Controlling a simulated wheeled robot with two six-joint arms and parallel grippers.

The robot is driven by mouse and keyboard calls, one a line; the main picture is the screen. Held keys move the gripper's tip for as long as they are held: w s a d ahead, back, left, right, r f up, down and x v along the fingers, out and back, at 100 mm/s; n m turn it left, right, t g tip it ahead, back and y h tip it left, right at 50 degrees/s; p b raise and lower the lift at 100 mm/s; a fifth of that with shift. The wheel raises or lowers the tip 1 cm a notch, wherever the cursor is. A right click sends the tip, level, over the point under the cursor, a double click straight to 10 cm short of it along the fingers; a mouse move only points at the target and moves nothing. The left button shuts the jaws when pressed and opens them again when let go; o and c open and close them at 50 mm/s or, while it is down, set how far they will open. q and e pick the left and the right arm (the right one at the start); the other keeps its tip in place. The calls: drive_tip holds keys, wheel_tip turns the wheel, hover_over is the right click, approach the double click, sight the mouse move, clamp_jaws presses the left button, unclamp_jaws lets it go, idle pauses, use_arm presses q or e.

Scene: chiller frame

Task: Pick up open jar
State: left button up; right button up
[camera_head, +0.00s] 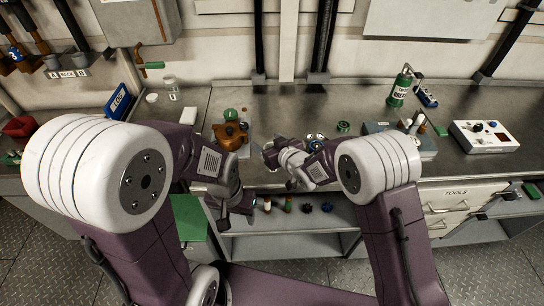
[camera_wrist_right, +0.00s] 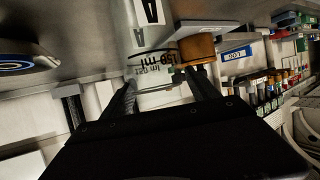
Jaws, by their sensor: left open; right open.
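In the right wrist view a clear jar (camera_wrist_right: 150,65) with an "A" label and "150 ml" print is very close. It lies just beyond and between the fingertips of my right gripper (camera_wrist_right: 163,86), which is open. I cannot tell whether the fingers touch it. In the head view my right gripper (camera_head: 272,156) is low over the bench's front middle, and the jar there is hard to make out. Another small clear jar (camera_head: 170,82) stands at the back left of the bench. My left gripper (camera_head: 232,214) is open and empty, pointing down in front of the bench edge.
A shelf (camera_head: 300,215) with small items is below the bench top.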

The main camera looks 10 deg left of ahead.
drive_tip(key=shift+d, duration=0.1)
drive_tip(key=c, duration=1.4)
wheel_tip(320, 180, up, 10)
drive_tip(key=shift+r, duration=0.1)
drive_tip(key=shift+c, duration=0.2)
